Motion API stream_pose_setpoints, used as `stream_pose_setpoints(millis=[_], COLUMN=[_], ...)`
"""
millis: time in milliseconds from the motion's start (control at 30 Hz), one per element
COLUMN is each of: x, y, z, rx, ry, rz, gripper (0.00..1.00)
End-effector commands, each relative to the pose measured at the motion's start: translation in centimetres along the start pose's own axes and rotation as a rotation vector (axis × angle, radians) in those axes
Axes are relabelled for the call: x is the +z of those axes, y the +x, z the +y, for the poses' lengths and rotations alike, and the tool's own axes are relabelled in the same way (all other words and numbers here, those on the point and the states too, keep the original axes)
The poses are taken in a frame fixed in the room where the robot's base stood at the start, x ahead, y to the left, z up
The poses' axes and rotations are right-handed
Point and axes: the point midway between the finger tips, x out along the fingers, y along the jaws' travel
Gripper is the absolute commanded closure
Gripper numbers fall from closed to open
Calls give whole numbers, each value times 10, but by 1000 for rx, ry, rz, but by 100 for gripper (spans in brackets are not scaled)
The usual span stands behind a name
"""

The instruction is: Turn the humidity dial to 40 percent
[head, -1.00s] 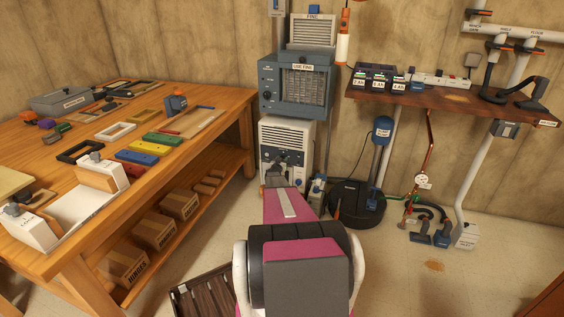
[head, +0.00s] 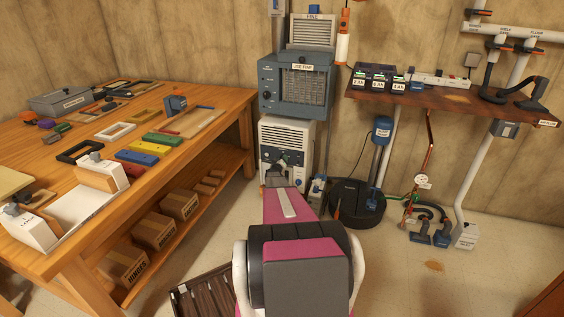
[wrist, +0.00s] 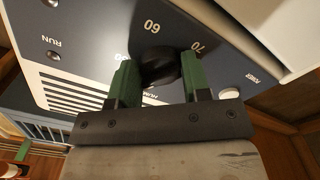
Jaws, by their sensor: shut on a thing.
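The white dehumidifier (head: 305,143) stands on the floor below a blue-grey filter box, its dark control panel facing me. In the wrist view the panel (wrist: 100,35) shows tilted, with the round black humidity dial (wrist: 158,68) on it. My gripper (wrist: 158,60) is shut on the dial, one green finger on each side. The printed 60 and 70 show beside the dial; another number is partly hidden behind the left finger. I cannot read the dial's pointer. In the head view my gripper (head: 285,163) is small at the panel, and the dial is not clear.
A workbench (head: 225,98) with frames and coloured blocks stands at the left. A dark slatted crate (head: 200,293) lies on the floor in front. Floor at the right is mostly clear.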

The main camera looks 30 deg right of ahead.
Motion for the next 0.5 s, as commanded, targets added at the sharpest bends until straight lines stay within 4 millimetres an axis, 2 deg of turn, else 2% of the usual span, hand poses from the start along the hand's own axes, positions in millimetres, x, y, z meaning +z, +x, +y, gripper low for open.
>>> stream_pose_setpoints(millis=[500], x=[0], y=[0], z=[1], rx=[0], ry=[-404], rz=[0], gripper=[80])
